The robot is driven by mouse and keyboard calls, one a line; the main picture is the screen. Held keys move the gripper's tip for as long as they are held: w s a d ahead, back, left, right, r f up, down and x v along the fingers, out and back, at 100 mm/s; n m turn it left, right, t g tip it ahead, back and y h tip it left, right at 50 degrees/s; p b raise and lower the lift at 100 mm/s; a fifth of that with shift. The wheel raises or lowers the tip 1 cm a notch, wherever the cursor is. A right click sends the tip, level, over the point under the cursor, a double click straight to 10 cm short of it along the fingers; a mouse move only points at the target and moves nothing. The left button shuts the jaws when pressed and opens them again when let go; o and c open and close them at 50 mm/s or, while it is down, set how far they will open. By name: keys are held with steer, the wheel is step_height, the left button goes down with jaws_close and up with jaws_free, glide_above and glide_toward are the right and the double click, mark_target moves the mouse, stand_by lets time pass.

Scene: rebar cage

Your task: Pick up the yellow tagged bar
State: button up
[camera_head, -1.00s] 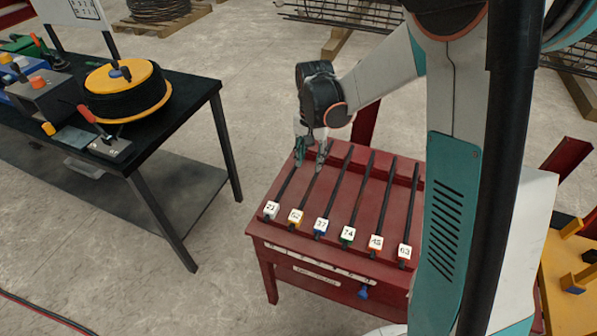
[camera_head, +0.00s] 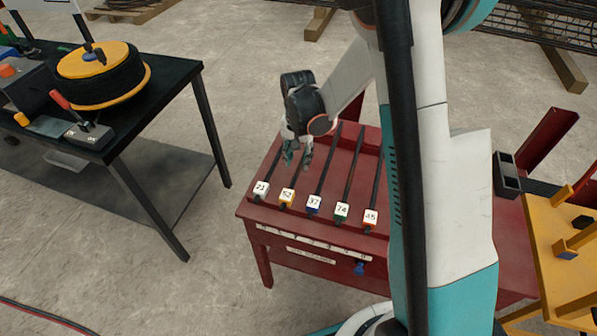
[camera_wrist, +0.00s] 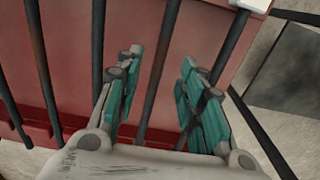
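The yellow tagged bar (camera_head: 294,182) is the second from the left on the red rack, with a yellow and white tag (camera_head: 287,198) marked 52 at its near end. Its far part is hidden behind my gripper (camera_head: 298,160). My gripper is open and empty, pointing down over the bar's far half. In the wrist view, a dark bar that looks like the yellow tagged one (camera_wrist: 167,50) runs between the two teal-padded fingers (camera_wrist: 160,85). It shows no contact with them. I cannot tell the exact height gap.
Bars tagged 21 (camera_head: 261,190) and 37 (camera_head: 314,204) lie on either side on the red rack (camera_head: 300,226). Bars 74 and 45 are further right. My arm hides the rack's right part. A black workbench (camera_head: 165,95) stands left.

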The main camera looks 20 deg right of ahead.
mark_target(298, 168)
step_height(298, 168, down, 4)
steer(key=shift+f+b, duration=0.1)
steer(key=shift+b, duration=0.75)
jaws_close()
steer(key=shift+r, duration=0.25)
